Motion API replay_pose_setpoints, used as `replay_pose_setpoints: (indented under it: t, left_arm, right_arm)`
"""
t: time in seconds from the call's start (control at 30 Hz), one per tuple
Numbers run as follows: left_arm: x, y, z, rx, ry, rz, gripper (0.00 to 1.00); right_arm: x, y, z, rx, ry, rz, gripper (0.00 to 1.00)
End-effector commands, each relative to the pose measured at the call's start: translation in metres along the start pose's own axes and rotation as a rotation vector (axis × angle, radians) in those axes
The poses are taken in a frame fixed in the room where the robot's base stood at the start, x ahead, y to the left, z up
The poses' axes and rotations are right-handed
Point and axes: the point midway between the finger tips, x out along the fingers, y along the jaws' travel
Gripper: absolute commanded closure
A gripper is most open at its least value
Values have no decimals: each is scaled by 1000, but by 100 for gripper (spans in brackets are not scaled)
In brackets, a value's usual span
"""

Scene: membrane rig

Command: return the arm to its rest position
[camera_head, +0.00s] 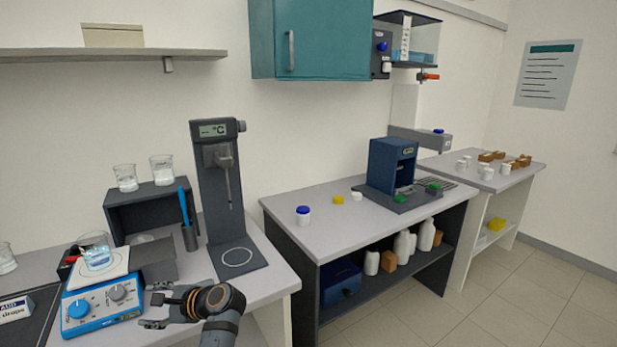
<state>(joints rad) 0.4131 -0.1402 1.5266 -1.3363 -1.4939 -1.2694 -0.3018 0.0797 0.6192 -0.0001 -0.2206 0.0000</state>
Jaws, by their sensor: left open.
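My left gripper (156,311) shows at the lower left, in front of the near bench and just right of the blue stirrer hotplate (102,309). Its two dark fingers point left and stand apart, with nothing visible between them. Its wrist and arm link come up from the bottom edge. Whether a finger touches the hotplate's side, I cannot tell. A beaker with blue liquid (97,252) stands on the hotplate's white top. My right gripper is not in view.
A thermometer stand (216,190) rises behind the gripper, with bare bench (262,284) beside it. A dark riser (151,207) carries two beakers. A second bench (332,236) holds a blue-lidded jar (303,216) and a dark blue device (391,166). Open floor lies at the lower right.

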Motion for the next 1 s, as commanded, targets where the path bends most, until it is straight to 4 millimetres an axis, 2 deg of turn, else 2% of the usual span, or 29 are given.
replay_pose_setpoints:
  t: [0.17,0.37,0.5,0.6,0.8,1.0]
  left_arm:
    - [14,64,-17,-198,134,93,40]
    - [9,150,-32,-504,326,270,40]
    - [-12,204,-35,-702,448,432,40]
    - [-32,232,-34,-812,515,547,40]
    - [-77,274,-24,-965,605,773,40]
    - [-123,303,-9,-1055,653,983,40]
  right_arm:
    - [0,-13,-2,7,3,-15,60]
    - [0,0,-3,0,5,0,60]
    - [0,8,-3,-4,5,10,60]
    - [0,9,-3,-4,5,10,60]
    - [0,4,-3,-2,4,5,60]
    - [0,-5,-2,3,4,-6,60]
